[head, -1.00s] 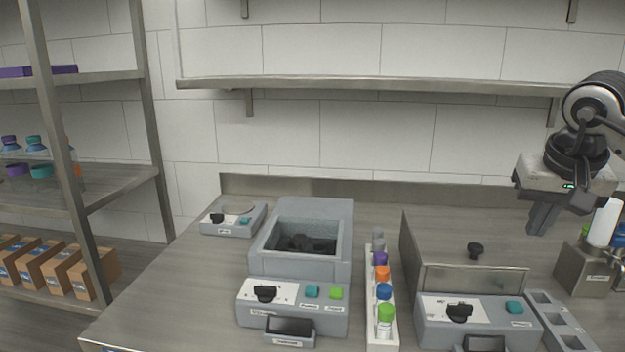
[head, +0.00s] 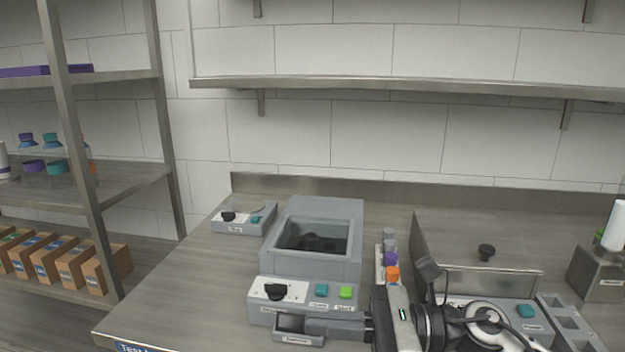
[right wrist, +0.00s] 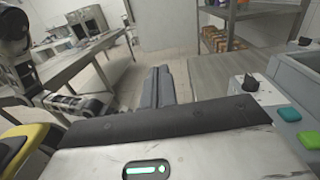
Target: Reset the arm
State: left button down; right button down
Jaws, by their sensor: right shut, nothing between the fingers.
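My right gripper (head: 318,327) is low at the front of the counter in the head view, its fingers pointing left. The fingers are together and empty, over or in front of the front edge of the grey machine's control panel (head: 262,304). In the right wrist view the closed fingers (right wrist: 158,88) point out past the counter edge toward the floor. My right arm covers the front of the vial rack and part of the right-hand control box. My left gripper does not show.
A grey machine with an open basin (head: 345,262) stands left of a rack of capped vials (head: 391,273). A metal divider (head: 480,282) and a control box (head: 527,312) are at right. The counter's left part (head: 185,290) is clear. A shelf rack (head: 95,195) stands at left.

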jog(key=d+f+m+t+h, duration=0.25)
jog(key=f+m+t, duration=0.2)
jog(key=m, duration=0.75)
jog(key=w+d+f+m+t+h, duration=0.1)
jog(key=d+f+m+t+h, duration=0.15)
jog(key=m+t, duration=0.6)
jog(key=d+f+m+t+h, duration=0.2)
jog(key=f+m+h, duration=0.25)
jog(key=m, duration=0.95)
jog(key=s+d+f+m+g+h, duration=0.2)
jog(key=s+f+m+g, duration=0.1)
jog(key=s+f+m, duration=0.3)
jog(key=s+d+f+m+g+h, duration=0.3)
jog(key=s+f+m, duration=0.4)
jog(key=f+m, duration=0.3)
jog(key=shift+d+f+h, duration=0.3)
jog(key=shift+f+h, duration=0.05)
jog(key=shift+f, duration=0.45)
jog(key=shift+s, duration=0.1)
